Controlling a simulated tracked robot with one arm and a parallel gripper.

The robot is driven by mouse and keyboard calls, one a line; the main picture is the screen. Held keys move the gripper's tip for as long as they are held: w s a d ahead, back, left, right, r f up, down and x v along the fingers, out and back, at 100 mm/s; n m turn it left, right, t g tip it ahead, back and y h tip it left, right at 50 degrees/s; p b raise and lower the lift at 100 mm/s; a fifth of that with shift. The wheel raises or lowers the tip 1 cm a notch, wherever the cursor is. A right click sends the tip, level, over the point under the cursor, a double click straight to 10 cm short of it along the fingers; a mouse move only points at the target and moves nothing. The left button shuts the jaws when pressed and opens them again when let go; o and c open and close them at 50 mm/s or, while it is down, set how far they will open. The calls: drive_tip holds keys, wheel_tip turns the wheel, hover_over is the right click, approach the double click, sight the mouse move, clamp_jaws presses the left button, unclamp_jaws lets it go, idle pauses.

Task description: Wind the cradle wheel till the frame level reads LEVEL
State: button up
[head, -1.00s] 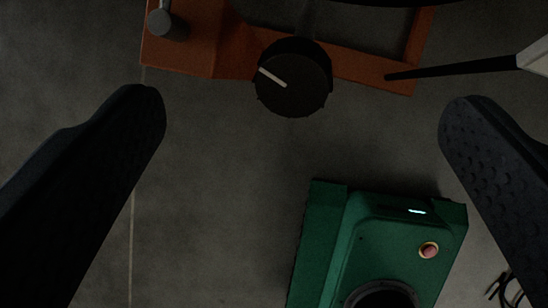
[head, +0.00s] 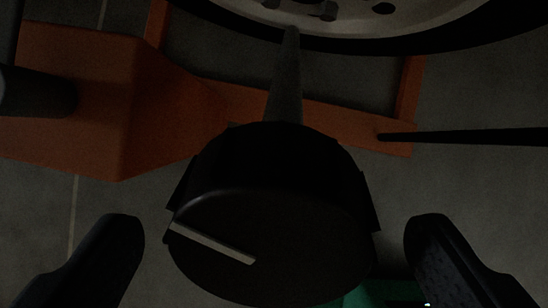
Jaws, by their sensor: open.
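The cradle wheel, a black round knob (head: 290,245) with a pale pointer line, fills the middle of the head view. Its pointer runs from the left rim in toward the middle. A dark shaft (head: 287,85) runs from it back toward the orange cradle frame (head: 130,90). My gripper (head: 272,250) is open, with one finger on each side of the knob and a visible gap on both sides. I cannot see a frame level reading LEVEL anywhere in view.
A tyre and pale wheel rim (head: 370,15) sit at the top, over the cradle. A black rod (head: 470,137) comes in from the right to the orange frame. A green device (head: 385,293) is partly hidden behind the knob and right finger. Grey tiled floor lies around.

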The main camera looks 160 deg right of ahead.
drive_tip(key=shift+x, duration=1.35)
drive_tip(key=c, duration=1)
drive_tip(key=shift+r, duration=0.15)
drive_tip(key=shift+a+r+n+p, duration=0.1)
drive_tip(key=shift+r+n+p, duration=0.05)
drive_tip(key=shift+n+p, duration=0.55)
drive_tip(key=shift+f+n+p, duration=0.2)
drive_tip(key=shift+n+p, duration=0.2)
drive_tip(key=shift+n, duration=0.2)
drive_tip(key=o, duration=1)
